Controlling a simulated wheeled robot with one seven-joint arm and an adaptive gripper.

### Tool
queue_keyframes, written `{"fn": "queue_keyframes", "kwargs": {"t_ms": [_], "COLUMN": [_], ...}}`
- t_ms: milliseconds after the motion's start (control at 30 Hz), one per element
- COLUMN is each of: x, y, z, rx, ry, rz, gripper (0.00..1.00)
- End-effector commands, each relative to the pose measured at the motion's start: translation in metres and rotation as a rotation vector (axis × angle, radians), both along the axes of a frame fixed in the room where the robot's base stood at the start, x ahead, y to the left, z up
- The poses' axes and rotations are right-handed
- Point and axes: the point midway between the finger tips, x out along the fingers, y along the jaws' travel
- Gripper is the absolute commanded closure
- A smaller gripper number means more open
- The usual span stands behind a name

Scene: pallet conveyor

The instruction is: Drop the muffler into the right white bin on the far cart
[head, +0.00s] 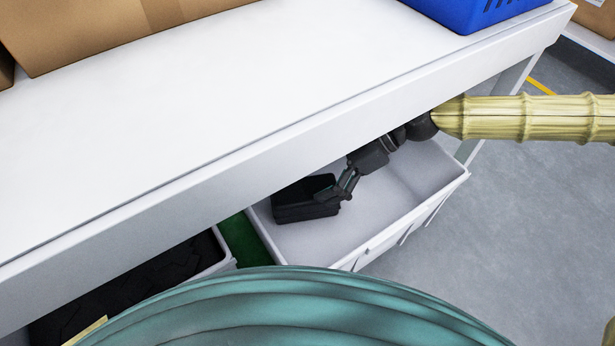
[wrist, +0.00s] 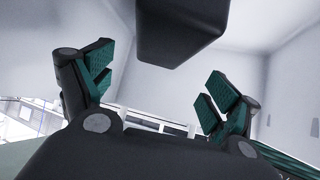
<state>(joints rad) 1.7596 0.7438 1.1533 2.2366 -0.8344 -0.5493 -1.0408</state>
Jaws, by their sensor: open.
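The muffler (head: 305,200), a black block-like part, is inside the right white bin (head: 410,232), near its left end, under the table. The wrist view shows its dark underside or end (wrist: 180,30) at the top, beyond the fingers. My gripper (head: 346,186) reaches into the same bin, just right of the muffler. In the wrist view my gripper (wrist: 160,72) has its two green-padded fingers spread wide with nothing between them. The muffler looks clear of both fingers there. I cannot tell how fully it rests on the bin floor.
A white tabletop (head: 220,100) hangs over the bins, with its edge close above my arm. A left white bin (head: 222,262) holds dark parts. A green strip (head: 243,240) shows between the bins. A cardboard box (head: 90,30) and a blue crate (head: 475,12) stand on top.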

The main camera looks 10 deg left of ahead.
Motion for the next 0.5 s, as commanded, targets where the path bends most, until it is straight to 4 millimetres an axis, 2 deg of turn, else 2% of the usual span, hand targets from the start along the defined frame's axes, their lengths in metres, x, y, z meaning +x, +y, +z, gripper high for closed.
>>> {"fn": "queue_keyframes", "kwargs": {"t_ms": [33,200,500], "x": [0.003,0.009,0.011], "y": [-0.006,-0.021,-0.027], "z": [0.009,0.018,0.021], "rx": [0.001,0.001,0.000], "ry": [0.000,0.001,0.002], "rz": [-0.004,-0.002,0.002], "gripper": [0.11,0.11,0.11]}}
